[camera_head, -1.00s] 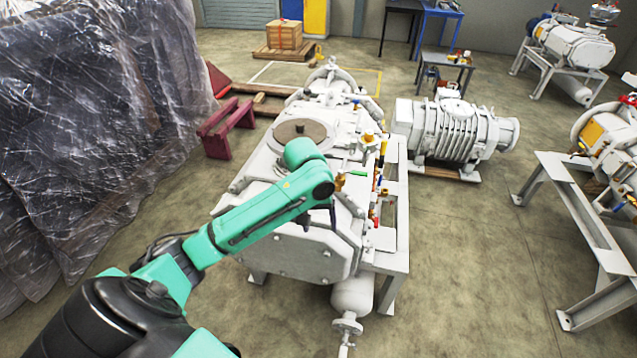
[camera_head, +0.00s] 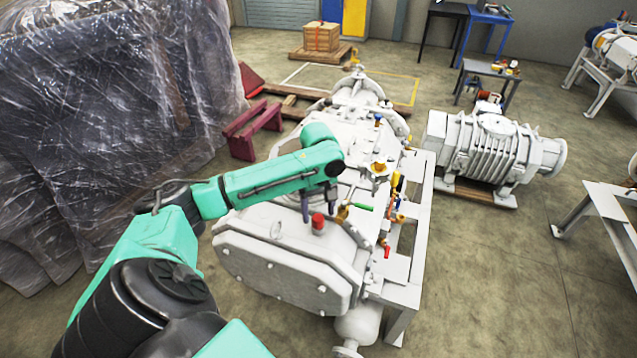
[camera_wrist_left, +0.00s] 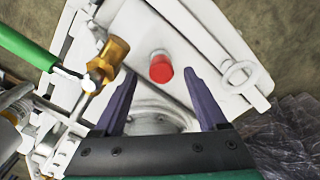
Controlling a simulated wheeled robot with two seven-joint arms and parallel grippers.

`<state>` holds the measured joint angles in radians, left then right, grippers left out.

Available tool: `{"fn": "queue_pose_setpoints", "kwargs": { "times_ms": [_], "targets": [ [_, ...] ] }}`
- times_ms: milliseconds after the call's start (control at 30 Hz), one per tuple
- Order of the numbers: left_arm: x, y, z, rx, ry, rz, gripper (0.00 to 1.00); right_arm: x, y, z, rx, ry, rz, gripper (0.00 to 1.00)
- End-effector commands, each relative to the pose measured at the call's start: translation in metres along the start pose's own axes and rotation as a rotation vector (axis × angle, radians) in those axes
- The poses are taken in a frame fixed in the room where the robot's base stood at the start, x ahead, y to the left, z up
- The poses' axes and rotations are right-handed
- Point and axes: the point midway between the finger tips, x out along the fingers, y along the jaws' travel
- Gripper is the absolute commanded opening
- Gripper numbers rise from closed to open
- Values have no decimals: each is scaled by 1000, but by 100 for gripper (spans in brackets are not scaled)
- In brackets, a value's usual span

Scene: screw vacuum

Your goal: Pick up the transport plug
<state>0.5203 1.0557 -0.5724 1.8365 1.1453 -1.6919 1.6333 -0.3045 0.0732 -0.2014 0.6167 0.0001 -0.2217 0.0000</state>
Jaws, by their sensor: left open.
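The transport plug looks like a small red cap (camera_head: 318,222) standing on the top face of the white vacuum pump (camera_head: 270,262), near its front end. In the left wrist view the red plug (camera_wrist_left: 160,68) lies between the lines of the two purple fingers, near their tips. My left gripper (camera_head: 319,205) is open, pointing down just above and behind the plug, with nothing held. I cannot tell how far its tips are from the plug. My right gripper is not in view.
A brass valve (camera_wrist_left: 107,62) with a green handle (camera_wrist_left: 28,45) is close to the left finger in the wrist view. Pipes and a red handle (camera_head: 387,251) line the pump's right side. A plastic-wrapped load (camera_head: 100,110) stands at left.

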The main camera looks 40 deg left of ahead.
Motion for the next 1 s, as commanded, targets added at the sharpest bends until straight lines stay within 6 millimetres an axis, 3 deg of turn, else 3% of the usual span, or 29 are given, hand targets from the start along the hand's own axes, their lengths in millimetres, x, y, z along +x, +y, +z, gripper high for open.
{"fn": "queue_pose_setpoints", "kwargs": {
  "times_ms": [67,200,400,600,1000],
  "targets": [
    [13,-2,-1,-1,-1,-4,75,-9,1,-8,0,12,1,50],
    [34,-1,-1,0,1,-2,75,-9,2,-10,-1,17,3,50],
    [36,-1,-1,1,2,0,75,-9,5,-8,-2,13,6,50],
    [36,-1,-1,1,2,0,0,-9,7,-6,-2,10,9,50],
    [28,0,-2,1,3,3,0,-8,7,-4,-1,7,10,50]
  ]
}}
